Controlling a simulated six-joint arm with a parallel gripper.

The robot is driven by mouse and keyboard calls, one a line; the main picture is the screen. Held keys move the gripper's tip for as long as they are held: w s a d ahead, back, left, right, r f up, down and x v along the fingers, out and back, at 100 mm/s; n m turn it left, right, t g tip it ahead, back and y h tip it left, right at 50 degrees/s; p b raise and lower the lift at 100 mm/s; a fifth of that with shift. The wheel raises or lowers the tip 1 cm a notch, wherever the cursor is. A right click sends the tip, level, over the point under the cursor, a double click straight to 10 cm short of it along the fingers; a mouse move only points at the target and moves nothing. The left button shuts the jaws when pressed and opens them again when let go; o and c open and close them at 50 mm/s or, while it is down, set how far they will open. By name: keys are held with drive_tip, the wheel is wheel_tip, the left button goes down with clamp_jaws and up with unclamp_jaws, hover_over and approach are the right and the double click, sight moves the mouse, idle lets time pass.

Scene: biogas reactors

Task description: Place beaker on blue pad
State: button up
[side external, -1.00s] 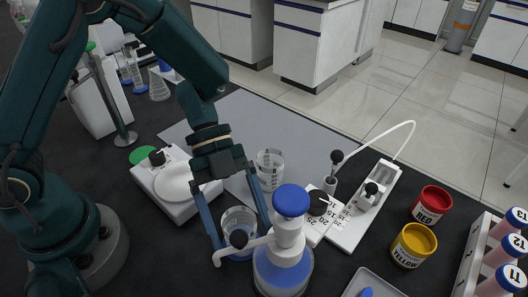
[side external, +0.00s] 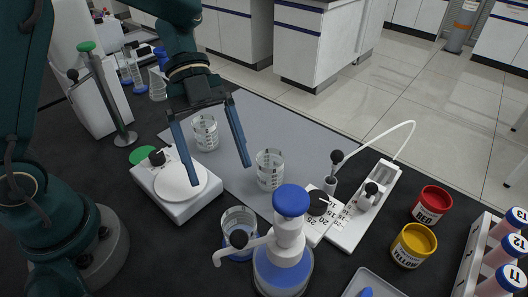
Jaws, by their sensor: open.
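A clear glass beaker (side external: 239,222) stands upright at the front, just left of the blue-capped dispenser bottle. Blue shows at its base, where the blue pad (side external: 238,257) seems to lie under it, mostly hidden. A second beaker (side external: 270,168) stands on the grey mat, and a third beaker (side external: 205,132) stands farther back on the mat. My gripper (side external: 221,176) is open and empty, its two blue fingers spread wide. It is raised behind the front beaker and apart from it, between the white stirrer and the second beaker in the picture.
The white stirrer (side external: 190,204) with a round plate is at left. The dispenser bottle (side external: 284,265) stands close to the front beaker's right. A white pipette stand (side external: 362,218), red jar (side external: 430,204) and yellow jar (side external: 413,245) are at right. The grey mat (side external: 310,135) has free room.

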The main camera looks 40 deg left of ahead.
drive_tip(key=w+d+r+n+t+h, duration=0.2)
drive_tip(key=w+d+r+n+t, duration=0.15)
drive_tip(key=w+r+t, duration=0.8)
drive_tip(key=w+a+r+n+t+y, duration=0.2)
drive_tip(key=a+r+n+t+y, duration=0.3)
drive_tip(key=a+n+t+y, duration=0.4)
drive_tip(key=s+a+f+n+g+y, duration=0.45)
drive_tip(key=s+a+n+g, duration=0.2)
drive_tip(key=s+n, duration=0.2)
drive_tip(key=s+d+f+n+g+h, duration=0.1)
drive_tip(key=s+d+f+g+h, duration=0.2)
drive_tip(key=s, duration=0.8)
wheel_tip(320, 180, down, 4)
drive_tip(key=shift+s+d+r+g, duration=0.1)
drive_tip(key=shift+s+d+g, duration=0.25)
drive_tip(key=shift+d+g, duration=0.7)
